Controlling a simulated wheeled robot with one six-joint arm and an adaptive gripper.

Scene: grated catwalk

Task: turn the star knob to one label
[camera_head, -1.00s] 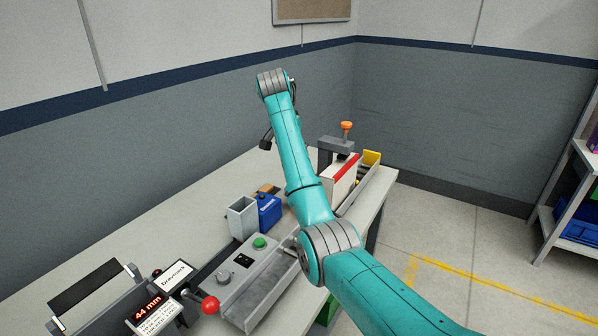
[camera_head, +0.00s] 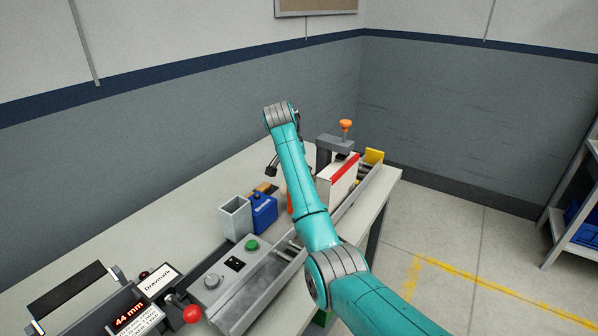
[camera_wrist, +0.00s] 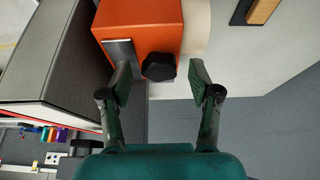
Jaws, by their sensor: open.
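A black, lobed star knob (camera_wrist: 158,67) sits on the face of an orange box (camera_wrist: 150,18) in the wrist view. My gripper (camera_wrist: 160,76) is open, with one finger on each side of the knob. Gaps show between the fingers and the knob, and nothing is held. A grey plate on the box lies beside the left finger. In the head view my gripper (camera_head: 272,166) is small and partly hidden by my arm, over the bench. A sliver of orange (camera_head: 290,203) shows beside my arm; the knob is hidden there.
A blue container (camera_head: 264,214) and an open grey box (camera_head: 235,218) stand nearby on the bench. A control box with a green button (camera_head: 252,245) and a red ball lever (camera_head: 192,314) are nearer. A clamp with an orange knob (camera_head: 346,125) stands at the back.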

